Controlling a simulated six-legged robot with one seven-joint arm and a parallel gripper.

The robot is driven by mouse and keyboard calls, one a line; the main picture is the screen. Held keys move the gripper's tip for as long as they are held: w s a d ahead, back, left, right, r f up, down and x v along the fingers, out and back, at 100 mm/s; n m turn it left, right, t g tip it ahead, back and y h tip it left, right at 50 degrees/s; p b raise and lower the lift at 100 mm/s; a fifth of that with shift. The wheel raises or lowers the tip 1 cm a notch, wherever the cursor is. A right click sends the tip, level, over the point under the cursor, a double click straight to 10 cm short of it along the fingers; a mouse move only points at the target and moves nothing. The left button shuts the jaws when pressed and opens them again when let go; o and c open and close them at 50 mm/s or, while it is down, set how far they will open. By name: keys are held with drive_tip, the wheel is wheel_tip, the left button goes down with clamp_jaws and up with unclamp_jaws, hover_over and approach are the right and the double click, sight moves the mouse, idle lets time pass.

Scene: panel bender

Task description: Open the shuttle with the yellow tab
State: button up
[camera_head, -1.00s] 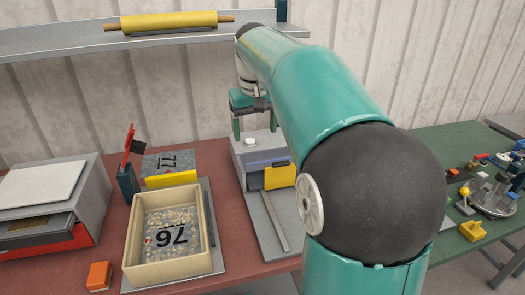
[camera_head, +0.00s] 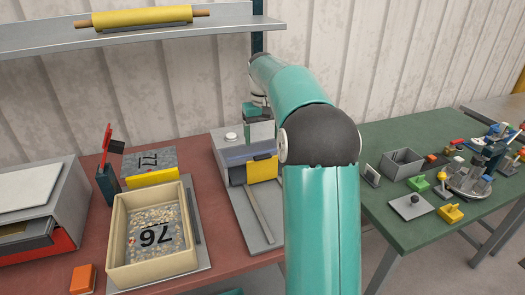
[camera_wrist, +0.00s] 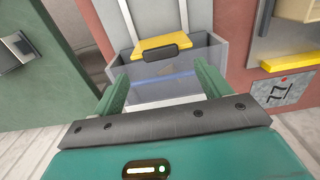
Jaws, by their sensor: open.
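The shuttle is a grey box with a bluish band and a yellow tab (camera_head: 262,169) on its front, on a grey machine base (camera_head: 228,188). In the wrist view the yellow tab (camera_wrist: 172,42) has a dark handle-like piece (camera_wrist: 162,54) in front of it and sits at the far side of the box. My gripper (camera_wrist: 164,82) is open and empty, its two green fingers apart over the near part of the box. In the head view it is above the box, behind the tab; its fingertips are hard to make out. Contact with the box cannot be told.
A cream bin of pebbles marked 76 (camera_head: 112,240) stands left of the machine. A plate marked 77 (camera_head: 152,160) and a red-handled lever (camera_head: 106,150) are behind it. A shelf (camera_head: 60,42) runs above. A green table (camera_head: 400,225) with small parts is at right.

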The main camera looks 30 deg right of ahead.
sight(263, 156)
wheel_tip(263, 156, down, 6)
idle(0.4)
